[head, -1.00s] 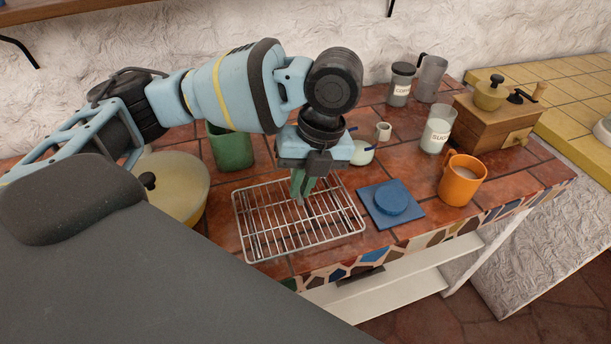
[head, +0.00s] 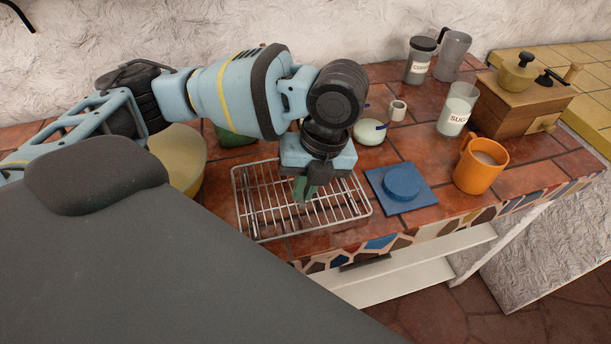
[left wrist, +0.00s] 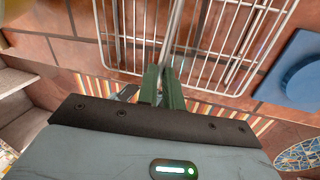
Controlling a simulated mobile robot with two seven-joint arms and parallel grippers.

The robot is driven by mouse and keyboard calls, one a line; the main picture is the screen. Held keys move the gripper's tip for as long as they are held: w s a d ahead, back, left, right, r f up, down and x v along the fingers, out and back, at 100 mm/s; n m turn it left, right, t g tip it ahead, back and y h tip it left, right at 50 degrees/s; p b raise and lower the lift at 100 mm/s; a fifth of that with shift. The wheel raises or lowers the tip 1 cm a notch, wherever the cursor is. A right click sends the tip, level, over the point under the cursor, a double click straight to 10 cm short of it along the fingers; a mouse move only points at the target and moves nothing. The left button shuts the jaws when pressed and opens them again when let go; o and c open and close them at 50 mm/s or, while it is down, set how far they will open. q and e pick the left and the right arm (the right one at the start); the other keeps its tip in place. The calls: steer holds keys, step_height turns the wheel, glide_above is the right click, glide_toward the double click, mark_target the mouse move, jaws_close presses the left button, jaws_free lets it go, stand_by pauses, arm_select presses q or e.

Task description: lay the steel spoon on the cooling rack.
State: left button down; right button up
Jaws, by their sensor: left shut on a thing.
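The cooling rack (head: 240,204) is a wire grid lying on the tiled counter; it also fills the top of the left wrist view (left wrist: 100,22). My left gripper (head: 303,195) is over the middle of the rack, pointing down, partly screening its back. Its green fingers are shut on the steel spoon in the left wrist view (left wrist: 162,88). A thin steel length of the spoon (left wrist: 176,32) runs up from between the fingers, over the rack wires. The spoon's bowl is not clear, and I cannot tell whether the spoon touches the rack. My right gripper is out of view.
Right of the rack lie a blue mat (head: 418,202) with a blue round piece (head: 402,182) and an orange mug (head: 480,165). Behind are a small white pot (head: 369,131) and a sugar jar (head: 457,110). A yellow vessel (head: 185,150) stands left. The counter's front edge is close.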

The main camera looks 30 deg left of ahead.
arm_select(q)
steer(key=shift+d+x, duration=0.2)
steer(key=shift+x, duration=1.05)
steer(key=shift+w+f, duration=0.1)
steer(key=shift+w, duration=0.1)
steer(key=c, duration=1.5)
jaws_free()
steer(key=p+v, duration=0.1)
steer(key=v, duration=0.7)
